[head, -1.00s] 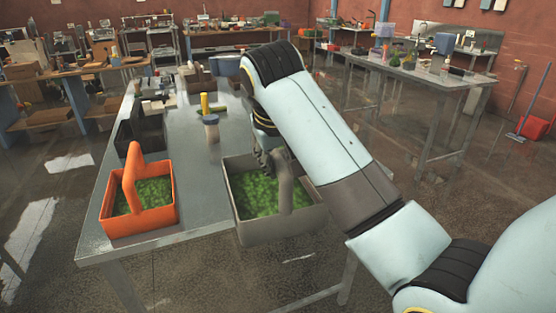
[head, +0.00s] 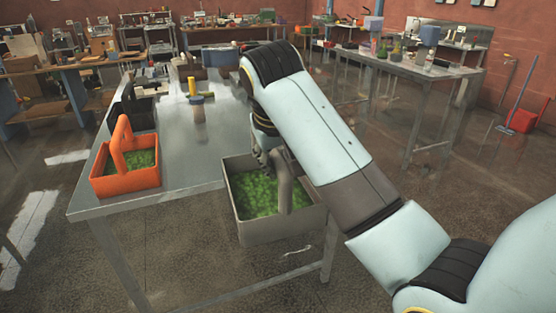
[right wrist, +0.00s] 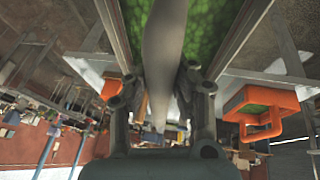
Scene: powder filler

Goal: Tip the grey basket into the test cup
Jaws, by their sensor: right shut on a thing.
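The grey basket (head: 285,229) is a box with an arched handle and green leafy-looking filling. In the head view it hangs at the right edge of the metal table, partly past that edge, and looks about level. My right gripper (head: 264,158) is shut on its handle; the arm hides part of the grip. In the right wrist view, the gripper (right wrist: 165,105) has its fingers on both sides of the grey handle (right wrist: 163,45). The test cup cannot be made out for certain. My left gripper is not in view.
An orange basket (head: 125,182) with green filling stands on the table's (head: 185,160) near left part. Another table (head: 400,68) with several items is at the right. Floor is open between the tables.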

